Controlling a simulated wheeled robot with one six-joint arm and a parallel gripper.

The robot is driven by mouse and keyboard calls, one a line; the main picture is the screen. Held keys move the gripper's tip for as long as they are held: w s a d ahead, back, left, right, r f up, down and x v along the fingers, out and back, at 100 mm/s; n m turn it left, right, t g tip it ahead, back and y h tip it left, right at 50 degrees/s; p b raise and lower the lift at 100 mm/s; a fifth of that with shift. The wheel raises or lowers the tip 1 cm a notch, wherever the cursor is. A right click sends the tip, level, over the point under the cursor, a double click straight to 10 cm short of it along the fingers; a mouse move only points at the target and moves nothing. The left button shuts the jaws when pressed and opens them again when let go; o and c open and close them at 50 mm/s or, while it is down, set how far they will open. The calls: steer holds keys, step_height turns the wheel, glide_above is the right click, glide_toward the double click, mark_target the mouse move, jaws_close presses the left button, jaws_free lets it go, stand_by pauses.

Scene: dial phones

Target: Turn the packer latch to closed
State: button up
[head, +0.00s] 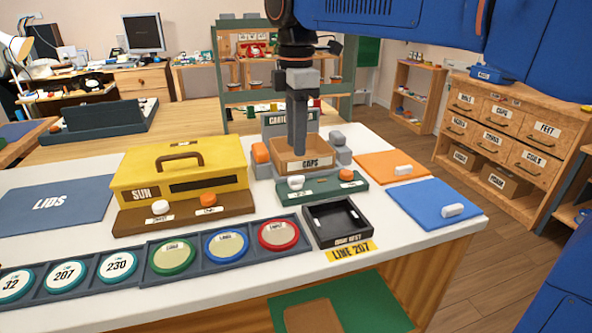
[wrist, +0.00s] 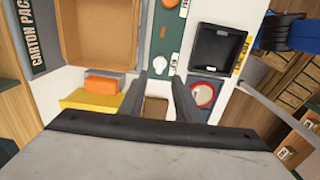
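The carton packer (head: 290,124) has a grey back, an open cardboard carton (head: 303,162) and a green front strip (head: 321,190). On the strip sit a white knob (head: 296,182) and an orange knob (head: 346,175); their labels are too small to read, so I cannot tell which is the latch. An orange block (head: 260,152) is at the packer's left side. My gripper (head: 297,150) points down over the carton in the head view. In the wrist view its fingers (wrist: 160,82) are apart and empty, with the white knob (wrist: 163,62) just beyond their tips.
A yellow machine (head: 183,175) on a brown base stands left of the packer. A black tray (head: 338,222) lies in front, with several round lids (head: 226,244) in a rack to its left. Orange (head: 393,166) and blue (head: 436,204) mats lie at right.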

mark_target(296, 177)
step_height(296, 177, down, 8)
steer(key=shift+f, duration=0.2)
stand_by(0.3)
jaws_close()
